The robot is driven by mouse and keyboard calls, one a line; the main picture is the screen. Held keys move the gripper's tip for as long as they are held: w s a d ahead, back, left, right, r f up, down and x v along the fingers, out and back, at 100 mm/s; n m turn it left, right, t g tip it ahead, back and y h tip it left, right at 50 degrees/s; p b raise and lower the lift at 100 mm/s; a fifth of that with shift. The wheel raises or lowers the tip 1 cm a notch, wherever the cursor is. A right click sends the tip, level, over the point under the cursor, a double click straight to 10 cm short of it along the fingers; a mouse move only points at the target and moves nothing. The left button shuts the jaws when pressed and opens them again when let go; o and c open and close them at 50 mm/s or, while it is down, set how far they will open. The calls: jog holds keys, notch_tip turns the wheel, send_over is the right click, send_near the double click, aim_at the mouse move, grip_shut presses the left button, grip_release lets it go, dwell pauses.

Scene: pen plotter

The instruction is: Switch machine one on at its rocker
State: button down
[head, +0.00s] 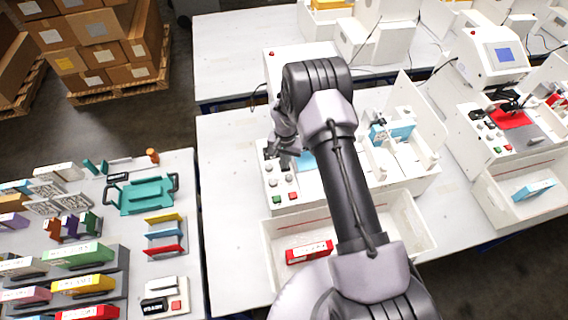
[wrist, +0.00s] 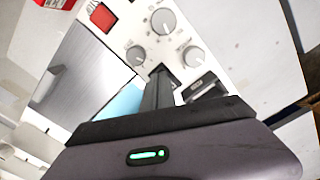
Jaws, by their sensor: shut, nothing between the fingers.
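Machine one (head: 384,184) is the white machine in the middle of the head view, partly hidden behind my arm. Its control panel has grey knobs (wrist: 163,20), a red button (wrist: 103,17) and a green button (head: 277,199). The dark rocker (wrist: 203,88) shows on the panel in the wrist view, just right of my fingers. I cannot tell which way it is tipped. My gripper (wrist: 161,72) is shut and empty, pointing down over the panel between the knobs and the rocker. I cannot tell whether it touches the panel. In the head view my gripper (head: 284,158) partly covers the rocker's area.
A white tray (head: 410,213) in front of machine one holds a red box (head: 309,251). A second machine (head: 494,62) stands at the right. A side table at the left carries a teal tray (head: 140,194) and several coloured parts. Bare tabletop lies left of machine one.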

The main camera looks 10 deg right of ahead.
jog(key=shift+f, duration=0.1)
jog(key=shift+r+p, duration=1.3)
jog(key=shift+r, duration=2.25)
